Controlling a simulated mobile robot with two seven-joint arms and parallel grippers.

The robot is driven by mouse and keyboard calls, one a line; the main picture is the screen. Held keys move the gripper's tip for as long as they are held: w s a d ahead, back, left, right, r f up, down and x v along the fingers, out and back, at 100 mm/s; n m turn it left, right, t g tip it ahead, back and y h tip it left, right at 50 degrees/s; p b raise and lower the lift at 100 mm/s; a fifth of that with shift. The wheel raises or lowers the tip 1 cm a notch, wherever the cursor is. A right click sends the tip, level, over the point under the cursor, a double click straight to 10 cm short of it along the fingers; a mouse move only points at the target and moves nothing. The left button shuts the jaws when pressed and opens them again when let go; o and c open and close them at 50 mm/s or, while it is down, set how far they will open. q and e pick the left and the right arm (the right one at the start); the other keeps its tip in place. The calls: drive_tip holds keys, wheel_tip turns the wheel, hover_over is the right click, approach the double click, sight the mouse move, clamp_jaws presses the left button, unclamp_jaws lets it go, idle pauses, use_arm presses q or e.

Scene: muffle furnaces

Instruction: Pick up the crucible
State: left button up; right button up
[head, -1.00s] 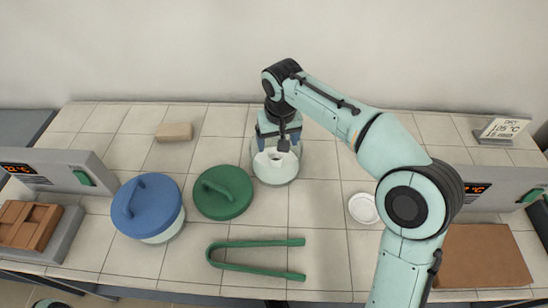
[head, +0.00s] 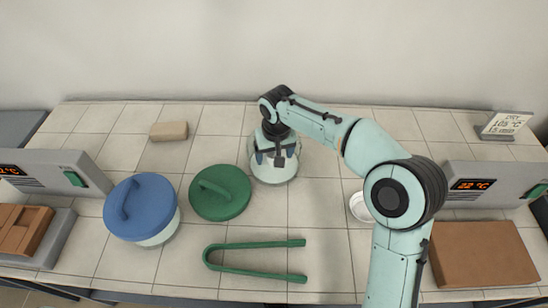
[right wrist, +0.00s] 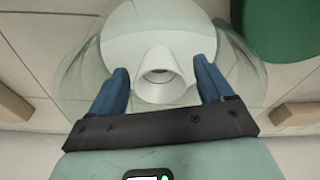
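The white crucible (right wrist: 158,78) stands inside an open clear glass vessel (right wrist: 80,68), on a white plate (right wrist: 190,22) in it. In the head view the glass vessel (head: 273,179) is at the middle of the table, with my right gripper (head: 277,157) over it. The gripper hides the crucible there. In the right wrist view my right gripper (right wrist: 162,74) is open, its blue fingers on either side of the crucible with a gap at each side. I cannot tell its exact height against the crucible. My left gripper is not in view.
A green lid (head: 220,193) lies left of the vessel. A blue-lidded vessel (head: 142,208) stands further left. Green tongs (head: 255,260) lie in front. A small white dish (head: 360,208) is at the right. A tan block (head: 169,131) lies behind. Furnaces (head: 495,184) stand at both sides.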

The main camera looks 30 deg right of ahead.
drive_tip(key=c, duration=0.9)
drive_tip(key=shift+r, duration=0.15)
